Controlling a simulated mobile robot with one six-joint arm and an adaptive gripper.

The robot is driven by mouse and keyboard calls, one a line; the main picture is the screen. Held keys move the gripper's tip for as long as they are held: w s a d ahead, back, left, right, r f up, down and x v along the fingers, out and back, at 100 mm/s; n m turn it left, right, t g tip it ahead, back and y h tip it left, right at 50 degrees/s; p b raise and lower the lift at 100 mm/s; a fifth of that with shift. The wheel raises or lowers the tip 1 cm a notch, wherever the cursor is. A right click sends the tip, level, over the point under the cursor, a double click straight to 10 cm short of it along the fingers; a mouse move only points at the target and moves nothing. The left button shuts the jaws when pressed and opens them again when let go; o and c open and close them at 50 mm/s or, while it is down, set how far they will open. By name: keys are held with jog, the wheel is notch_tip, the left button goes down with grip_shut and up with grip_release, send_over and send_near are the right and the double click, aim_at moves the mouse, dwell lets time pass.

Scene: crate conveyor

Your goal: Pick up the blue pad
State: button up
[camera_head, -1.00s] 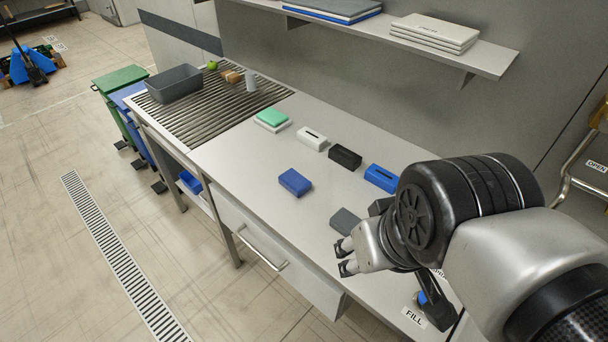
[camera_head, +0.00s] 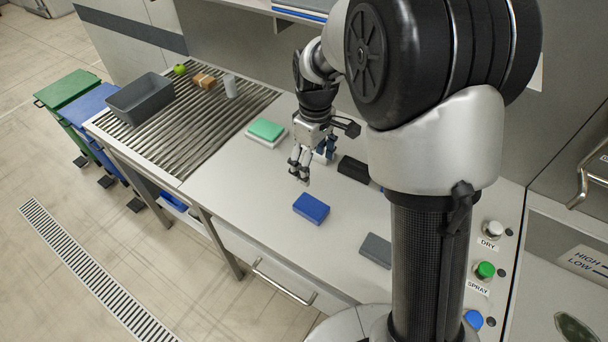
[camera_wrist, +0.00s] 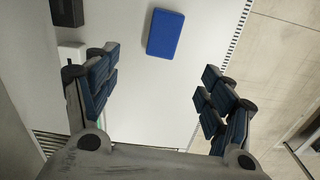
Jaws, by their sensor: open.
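The blue pad (camera_head: 311,208) lies flat on the light grey counter, near its front edge, in the head view. In the wrist view the blue pad (camera_wrist: 166,33) lies ahead of the fingertips, between their two lines. My gripper (camera_head: 300,172) is above the counter, just behind and a little left of the pad, pointing down. In the wrist view my gripper (camera_wrist: 158,88) has its fingers wide apart with nothing between them. The pad is apart from the fingers and fully visible in both views.
A green pad on a white one (camera_head: 266,131) lies left of my gripper. A black block (camera_head: 353,169) is to its right, and a grey pad (camera_head: 376,250) lies further right. A grey bin (camera_head: 141,98) stands on the slatted area. The counter around the blue pad is clear.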

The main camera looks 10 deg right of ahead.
jog(key=b, duration=0.4)
send_over(311, 205)
jog(key=f, duration=1.2)
jog(key=shift+w+d+f, duration=0.1)
jog(key=shift+w+f, duration=0.2)
jog(key=shift+w, duration=0.1)
jog(key=shift+s+f+b, duration=0.25)
jog(key=shift+f+b, duration=0.25)
jog(key=shift+f, duration=0.85)
jog(key=shift+s+f+b, duration=0.2)
jog(key=shift+f+b, duration=0.25)
jog(key=shift+f, duration=0.9)
jog(key=shift+r, duration=0.1)
jog(key=c, duration=1)
